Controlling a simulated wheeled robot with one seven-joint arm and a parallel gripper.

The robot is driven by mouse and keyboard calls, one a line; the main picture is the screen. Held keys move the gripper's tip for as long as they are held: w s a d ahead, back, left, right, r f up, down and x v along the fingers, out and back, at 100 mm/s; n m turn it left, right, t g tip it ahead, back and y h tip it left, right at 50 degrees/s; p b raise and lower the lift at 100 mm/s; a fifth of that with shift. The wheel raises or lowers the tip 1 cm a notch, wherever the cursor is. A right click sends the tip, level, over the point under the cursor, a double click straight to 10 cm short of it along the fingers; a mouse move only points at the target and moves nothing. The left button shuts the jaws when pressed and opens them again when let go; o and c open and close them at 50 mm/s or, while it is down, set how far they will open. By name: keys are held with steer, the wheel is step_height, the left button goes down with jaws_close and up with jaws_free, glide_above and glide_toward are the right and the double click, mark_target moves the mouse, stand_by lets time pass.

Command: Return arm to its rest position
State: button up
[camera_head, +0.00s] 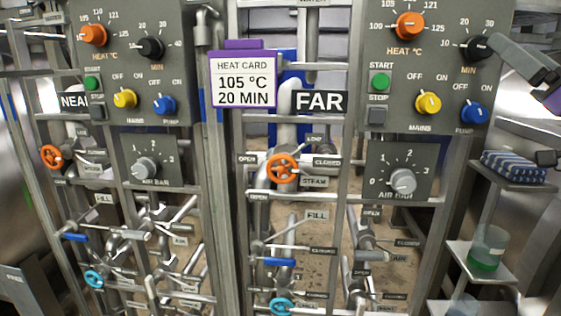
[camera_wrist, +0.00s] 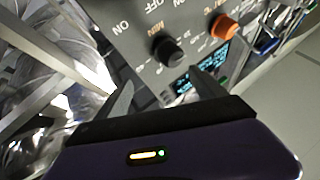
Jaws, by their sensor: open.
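My gripper (camera_wrist: 160,88) is open and holds nothing in the wrist view, its two dark fingers spread apart. The black MIN knob (camera_wrist: 167,52) of the FAR panel shows just beyond and between the fingertips, with the orange HEAT knob (camera_wrist: 222,27) farther right. In the head view, my gripper (camera_head: 506,48) is at the upper right edge, with a grey finger close to the black MIN knob (camera_head: 478,47). I cannot tell whether they touch. The rest of my arm is mostly out of the picture.
The FAR panel (camera_head: 440,90) and NEAR panel (camera_head: 130,75) stand on pipe frames with valves. A heat card (camera_head: 243,80) reads 105 °C, 20 MIN. At right, shelves hold a blue striped cloth (camera_head: 513,166) and a green-liquid beaker (camera_head: 487,250).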

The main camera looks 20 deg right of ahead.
steer(key=s+a+f+m+g+h+p, duration=0.1)
steer(key=a+f+m+g+h, duration=0.3)
steer(key=f, duration=0.6)
steer(key=s+a+f+m+t+h, duration=0.15)
steer(key=a+f, duration=0.35)
steer(key=f, duration=0.5)
steer(key=s+a+f+m+g+h+p, duration=0.15)
steer(key=a+f+h, duration=0.3)
steer(key=f, duration=0.55)
steer(key=s+a+f+n+g+y+p, duration=0.1)
steer(key=s+a+f+n+g+y, duration=0.4)
steer(key=s+a+f+n+y, duration=0.5)
steer(key=s+a+f+y, duration=0.4)
steer(key=s+a+f, duration=0.5)
steer(key=s+a, duration=0.2)
steer(key=shift+a+p, duration=0.3)
steer(key=shift+a, duration=0.2)
